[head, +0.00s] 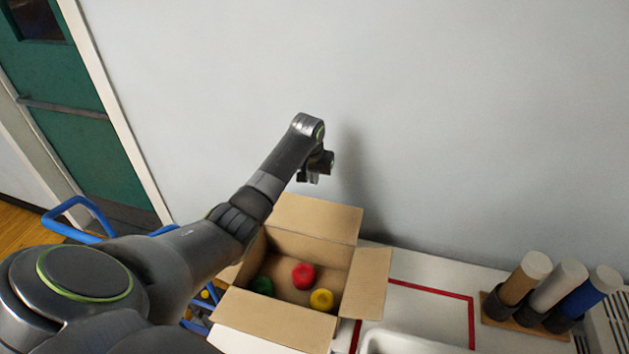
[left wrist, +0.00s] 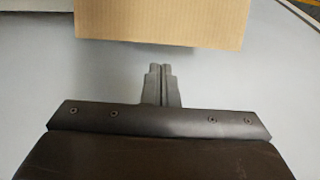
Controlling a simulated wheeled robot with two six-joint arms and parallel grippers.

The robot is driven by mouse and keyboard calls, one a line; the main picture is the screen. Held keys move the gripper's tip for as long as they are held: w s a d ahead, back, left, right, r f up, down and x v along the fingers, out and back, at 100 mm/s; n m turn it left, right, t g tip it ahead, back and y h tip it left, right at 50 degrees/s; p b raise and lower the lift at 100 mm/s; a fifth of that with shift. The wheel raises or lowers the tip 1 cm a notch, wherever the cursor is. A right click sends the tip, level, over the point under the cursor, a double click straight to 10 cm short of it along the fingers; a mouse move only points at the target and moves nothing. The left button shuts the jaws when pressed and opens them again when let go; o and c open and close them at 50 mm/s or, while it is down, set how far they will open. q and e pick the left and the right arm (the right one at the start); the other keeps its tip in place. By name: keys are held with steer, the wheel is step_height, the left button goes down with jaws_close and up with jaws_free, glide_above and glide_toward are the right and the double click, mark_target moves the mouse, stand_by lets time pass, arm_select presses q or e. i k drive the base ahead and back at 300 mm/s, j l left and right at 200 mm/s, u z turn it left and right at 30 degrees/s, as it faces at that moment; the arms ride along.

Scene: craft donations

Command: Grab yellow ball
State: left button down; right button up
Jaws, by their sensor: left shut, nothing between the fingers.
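A yellow ball (head: 322,299) lies in the open cardboard box (head: 270,327), near its right side. A red ball (head: 304,276) lies beside it in the middle of the box. A green ball (head: 262,286) lies at the left of the box. My left gripper (head: 314,179) is above the box's far side, close to the wall. In the left wrist view my left gripper (left wrist: 160,72) is shut with nothing in it, and a cardboard flap (left wrist: 165,25) shows ahead of it. The balls are not visible in that view. My right gripper is not in view.
The box's flaps are spread outward. Right of it are a red taped outline (head: 432,289) on the white counter and a pale tray (head: 400,342). Several capped tubes (head: 557,287) stand in a wooden holder at the far right. A blue-framed cart (head: 85,203) is at the left.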

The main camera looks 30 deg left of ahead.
mark_target(322, 300)
steer(key=k, duration=1.5)
